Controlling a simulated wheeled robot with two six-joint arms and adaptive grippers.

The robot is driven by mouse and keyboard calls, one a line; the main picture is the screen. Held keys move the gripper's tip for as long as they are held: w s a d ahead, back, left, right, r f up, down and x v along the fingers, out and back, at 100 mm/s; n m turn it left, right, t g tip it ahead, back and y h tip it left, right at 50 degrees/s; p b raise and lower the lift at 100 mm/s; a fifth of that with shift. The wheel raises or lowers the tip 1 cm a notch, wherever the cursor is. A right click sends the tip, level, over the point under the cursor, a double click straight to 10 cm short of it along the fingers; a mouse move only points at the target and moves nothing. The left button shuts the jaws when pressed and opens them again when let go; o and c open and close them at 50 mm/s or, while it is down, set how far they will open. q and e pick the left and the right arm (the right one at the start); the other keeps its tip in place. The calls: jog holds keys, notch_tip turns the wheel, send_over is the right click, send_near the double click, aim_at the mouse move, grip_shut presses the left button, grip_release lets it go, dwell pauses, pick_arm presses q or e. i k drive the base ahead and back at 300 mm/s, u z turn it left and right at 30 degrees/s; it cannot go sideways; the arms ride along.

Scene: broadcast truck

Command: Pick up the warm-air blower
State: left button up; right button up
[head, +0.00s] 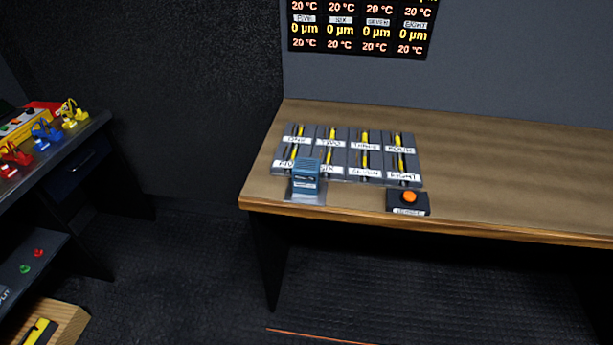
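A small blue-grey box with a slotted top (306,176), which looks like the warm-air blower, stands near the front left corner of the wooden table (500,160). It sits on a pale flat base (305,198) in front of the labelled slots and partly hides the ones marked FIVE and SIX. No gripper shows in the head view, so neither is seen near it.
Grey slotted panels (348,136) labelled ONE to EIGHT lie behind the blower. An orange button on a black box (409,199) stands right of it. A display (362,27) hangs above. A dark bench (75,150) with coloured items is at left. Dark floor lies between.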

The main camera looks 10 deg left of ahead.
aim_at(305, 171)
jog(key=u, duration=0.05)
jog(key=k, duration=0.5)
jog(key=z, duration=1.3)
jog(key=i, duration=0.6)
jog(key=u, duration=0.6)
